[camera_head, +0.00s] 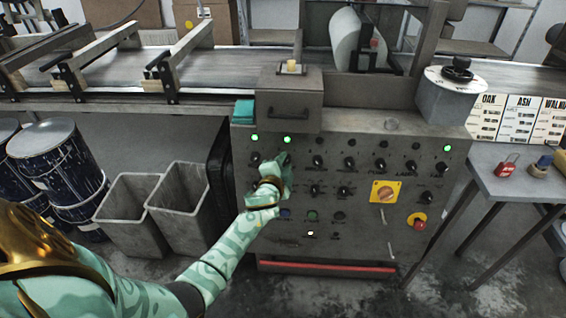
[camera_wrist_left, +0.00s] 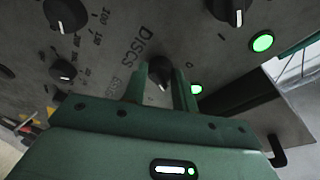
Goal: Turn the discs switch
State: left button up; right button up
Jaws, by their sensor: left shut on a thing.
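The discs switch (camera_wrist_left: 159,71) is a small black knob on the grey control panel (camera_head: 375,235). The word DISCS is printed beside it in the left wrist view. My left gripper (camera_wrist_left: 160,88) has a finger on each side of the knob and is shut on it. In the head view my left gripper (camera_head: 284,165) is against the upper left of the panel and hides the knob. A green lamp (camera_wrist_left: 196,89) is lit close to the knob. My right gripper is not in view.
Other black knobs (camera_head: 317,162) stand in the rows beside the gripper. A red emergency button (camera_head: 419,223) and a yellow-backed switch (camera_head: 385,192) are at the right. Grey bins (camera_head: 181,205) and blue drums (camera_head: 58,160) stand at the left.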

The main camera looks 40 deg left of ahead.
pick_arm(q)
jog(key=shift+f, duration=0.1)
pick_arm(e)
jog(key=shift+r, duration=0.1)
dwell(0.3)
pick_arm(q)
jog(key=o, duration=1)
jog(key=shift+d, duration=0.1)
jog(key=shift+c, duration=0.2)
jog(key=shift+s, duration=0.1)
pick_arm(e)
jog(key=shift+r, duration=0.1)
